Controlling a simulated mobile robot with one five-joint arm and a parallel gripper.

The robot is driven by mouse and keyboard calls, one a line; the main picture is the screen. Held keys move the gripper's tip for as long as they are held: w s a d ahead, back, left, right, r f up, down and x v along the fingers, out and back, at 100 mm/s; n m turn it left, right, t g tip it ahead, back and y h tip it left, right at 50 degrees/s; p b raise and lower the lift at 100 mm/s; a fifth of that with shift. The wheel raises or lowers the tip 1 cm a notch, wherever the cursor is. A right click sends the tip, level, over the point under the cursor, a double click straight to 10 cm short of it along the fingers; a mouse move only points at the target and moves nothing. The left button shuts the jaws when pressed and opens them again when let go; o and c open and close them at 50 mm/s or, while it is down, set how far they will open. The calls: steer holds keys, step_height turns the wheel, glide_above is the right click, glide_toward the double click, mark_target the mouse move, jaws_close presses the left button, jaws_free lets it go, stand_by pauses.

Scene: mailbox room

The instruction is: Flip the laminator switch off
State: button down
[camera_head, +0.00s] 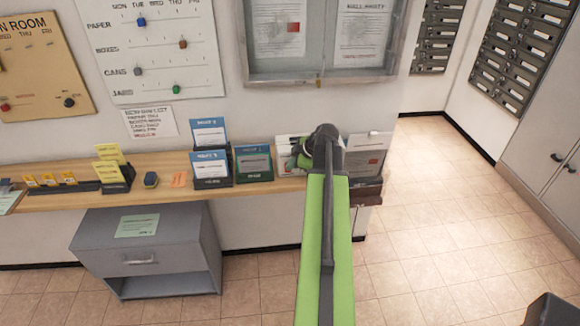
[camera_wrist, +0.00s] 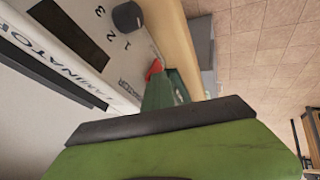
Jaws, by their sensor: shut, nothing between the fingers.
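The laminator (camera_wrist: 100,50) fills the upper left of the wrist view, a pale box with "LAMINATOR" lettering and a dark slot. A dark round knob (camera_wrist: 127,17) sits on it beside the numbers 1, 2 and 3. A small red piece (camera_wrist: 153,69), which looks like the switch, shows at its edge; its position cannot be told. My gripper (camera_wrist: 162,88) is shut and empty, with its green tip right at the red piece; touching or apart is unclear. In the head view my gripper (camera_head: 303,153) is at the shelf, and my arm hides most of what lies behind it.
A wooden shelf (camera_head: 130,194) runs along the wall, with card holders (camera_head: 210,165) left of my gripper and a paper holder (camera_head: 367,155) to its right. A grey cabinet (camera_head: 150,250) stands below. A notice case (camera_head: 320,75) hangs above. The tiled floor at right is open.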

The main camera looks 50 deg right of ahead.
steer(key=shift+d+r+p, duration=0.1)
steer(key=shift+r+p, duration=0.65)
steer(key=a+p+v, duration=0.1)
steer(key=p+v, duration=0.8)
steer(key=v, duration=0.3)
steer(key=shift+s+a+f, duration=0.2)
steer(key=shift+s+a, duration=0.1)
